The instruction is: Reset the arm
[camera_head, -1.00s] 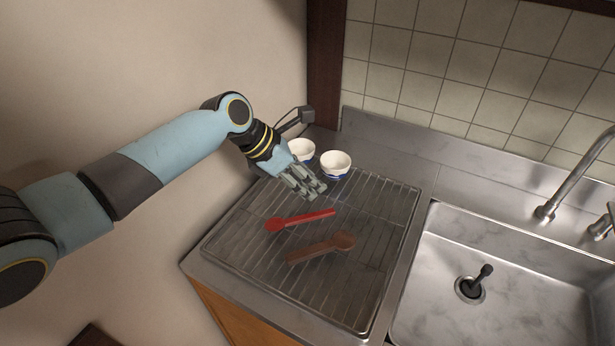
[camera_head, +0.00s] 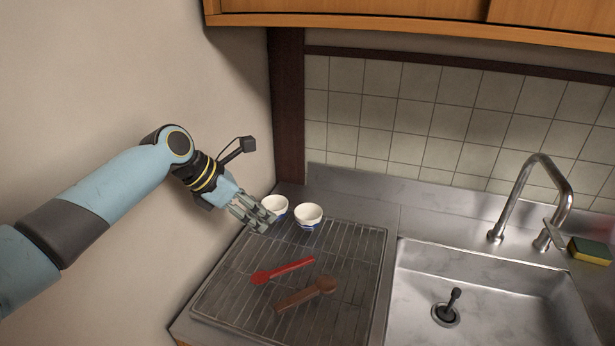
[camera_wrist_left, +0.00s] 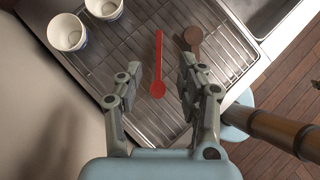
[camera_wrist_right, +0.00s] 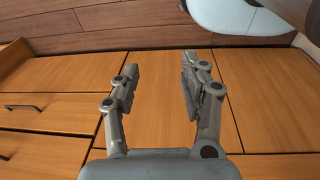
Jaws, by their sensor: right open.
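My left gripper (camera_head: 254,214) is open and empty, above the back left corner of the metal drying rack, close to two small bowls. Its open fingers show in the left wrist view (camera_wrist_left: 160,78) with the rack beneath. My right gripper (camera_wrist_right: 160,72) shows only in the right wrist view, open and empty in front of wooden drawer fronts. A white bowl (camera_head: 274,204) and a white and blue bowl (camera_head: 309,220) stand side by side behind the rack. A red spoon (camera_head: 284,270) and a brown spoon (camera_head: 306,294) lie apart on the rack.
The drying rack (camera_head: 362,235) sits left of a steel sink (camera_head: 480,280) with a faucet (camera_head: 541,165). A yellow and green sponge (camera_head: 590,250) lies at the far right. The wall (camera_head: 110,80) is close on the left. A wooden cabinet (camera_head: 420,22) hangs above.

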